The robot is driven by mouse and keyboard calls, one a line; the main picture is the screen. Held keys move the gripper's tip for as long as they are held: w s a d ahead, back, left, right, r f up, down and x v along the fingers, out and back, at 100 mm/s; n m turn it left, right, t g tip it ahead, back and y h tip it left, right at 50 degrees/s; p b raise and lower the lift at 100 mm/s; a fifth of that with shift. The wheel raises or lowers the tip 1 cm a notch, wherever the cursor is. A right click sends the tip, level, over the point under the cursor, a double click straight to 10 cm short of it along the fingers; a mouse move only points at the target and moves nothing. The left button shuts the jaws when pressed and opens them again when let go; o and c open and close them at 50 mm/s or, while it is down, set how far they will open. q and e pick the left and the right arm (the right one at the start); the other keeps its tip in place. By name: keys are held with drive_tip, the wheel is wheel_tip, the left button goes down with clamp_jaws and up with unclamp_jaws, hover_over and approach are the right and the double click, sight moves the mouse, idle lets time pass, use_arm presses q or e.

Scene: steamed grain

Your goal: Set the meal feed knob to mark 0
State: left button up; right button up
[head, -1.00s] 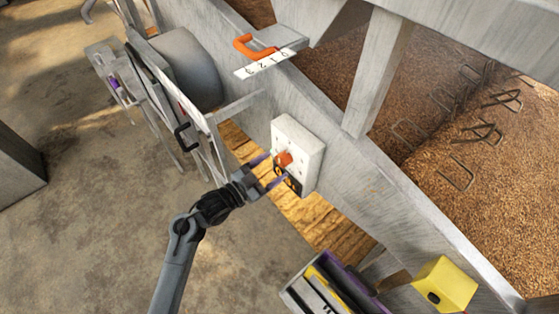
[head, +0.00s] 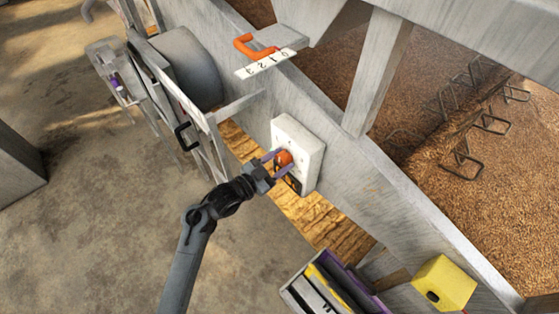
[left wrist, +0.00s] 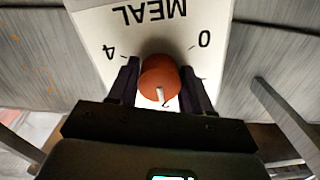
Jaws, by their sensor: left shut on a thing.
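The orange meal feed knob (head: 284,158) sits on a white panel (head: 305,137) on the grey wall. In the left wrist view the knob (left wrist: 160,80) has a white pointer line, and the panel (left wrist: 95,35) reads MEAL upside down, with 4 at the left and 0 at the right. The pointer line runs toward the bottom of the view, slightly right, away from the 0. My left gripper (head: 280,165) has its two purple fingers on either side of the knob, shut on it; it also shows in the left wrist view (left wrist: 160,90). My right gripper is not in view.
An orange handle (head: 254,48) stands by a numbered strip (head: 265,63) above left. A yellow box (head: 444,283) and an open tool box (head: 330,285) are at the lower right. Brown grain with wire hooks fills the bin behind the wall.

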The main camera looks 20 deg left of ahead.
use_arm(q)
drive_tip(key=shift+r+n+p, duration=0.15)
drive_tip(key=shift+n+p, duration=1.05)
drive_tip(key=shift+p, duration=0.25)
drive_tip(key=n+p, duration=0.4)
drive_tip(key=shift+d, duration=0.1)
drive_tip(key=n+p, duration=0.3)
drive_tip(key=n, duration=0.1)
drive_tip(key=n+p, duration=0.2)
drive_tip(key=shift+s+d+n, duration=0.1)
drive_tip(key=shift+n, duration=0.3)
drive_tip(key=n+p, duration=0.4)
drive_tip(key=n, duration=0.2)
drive_tip(key=shift+r, duration=0.1)
drive_tip(key=n+p, duration=0.2)
drive_tip(key=n, duration=0.1)
drive_tip(key=shift+n+p, duration=0.35)
drive_tip(key=shift+n, duration=0.55)
